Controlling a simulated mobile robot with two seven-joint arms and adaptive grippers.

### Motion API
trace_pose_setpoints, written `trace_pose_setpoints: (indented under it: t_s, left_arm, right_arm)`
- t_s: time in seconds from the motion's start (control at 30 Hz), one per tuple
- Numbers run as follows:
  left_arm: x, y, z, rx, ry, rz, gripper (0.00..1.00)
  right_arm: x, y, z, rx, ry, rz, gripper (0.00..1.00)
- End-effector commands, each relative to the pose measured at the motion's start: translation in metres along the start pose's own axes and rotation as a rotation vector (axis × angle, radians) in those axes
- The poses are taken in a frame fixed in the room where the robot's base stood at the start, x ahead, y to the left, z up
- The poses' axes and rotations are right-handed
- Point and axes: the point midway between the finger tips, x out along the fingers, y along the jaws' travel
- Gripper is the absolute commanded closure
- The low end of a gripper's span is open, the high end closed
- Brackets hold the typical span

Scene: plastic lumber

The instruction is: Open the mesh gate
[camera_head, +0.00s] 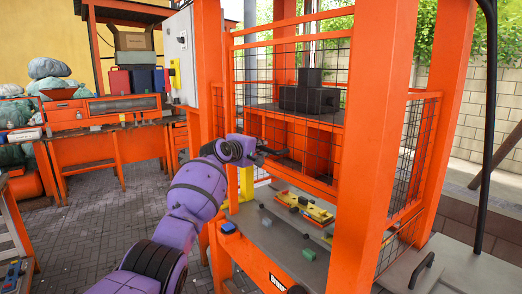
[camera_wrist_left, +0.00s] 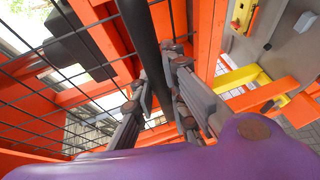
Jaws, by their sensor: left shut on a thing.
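The mesh gate (camera_head: 312,183) is an orange frame with dark wire mesh on the front of the orange press frame. Its lower rail stands above the grey bench, with a gap below it. My left gripper (camera_head: 262,155) is at the gate's lower left part. In the left wrist view, its fingers (camera_wrist_left: 158,100) are closed around a dark round bar (camera_wrist_left: 143,45), which appears to be the gate's handle. The mesh is close beside the fingers there. My right gripper is not in view.
A dark press block (camera_head: 308,98) sits behind the mesh. Yellow pieces (camera_head: 318,213) and small blocks lie on the bench, with a green block (camera_head: 309,254) near its front. A thick orange post (camera_head: 372,120) stands right of the gate. A cluttered workbench (camera_head: 100,140) is at the far left.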

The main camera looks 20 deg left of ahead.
Motion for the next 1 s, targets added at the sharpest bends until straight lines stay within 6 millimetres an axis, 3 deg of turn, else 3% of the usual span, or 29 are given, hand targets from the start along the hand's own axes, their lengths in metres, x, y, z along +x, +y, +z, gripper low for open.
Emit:
trace_pose_setpoints:
  t_s: [0.1,0.13,0.27,0.67,0.87,1.0]
  left_arm:
    - [0.0,0.001,0.001,0.004,0.0,0.001,1.0]
    - [0.0,0.0,0.001,0.004,0.0,0.0,0.83]
    - [0.0,0.0,0.001,0.002,-0.001,-0.001,0.68]
    - [-0.003,-0.002,0.0,0.0,-0.001,-0.002,0.68]
    - [-0.023,-0.002,0.0,0.002,-0.001,0.0,0.68]
    - [-0.046,-0.002,-0.001,0.002,0.0,0.0,0.68]
  right_arm:
    - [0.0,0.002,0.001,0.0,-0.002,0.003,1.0]
    - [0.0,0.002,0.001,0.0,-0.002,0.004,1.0]
    - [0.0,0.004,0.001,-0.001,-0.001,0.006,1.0]
    - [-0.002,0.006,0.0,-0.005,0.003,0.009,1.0]
    - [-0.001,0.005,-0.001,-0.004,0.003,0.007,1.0]
    - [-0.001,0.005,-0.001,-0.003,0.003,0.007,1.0]
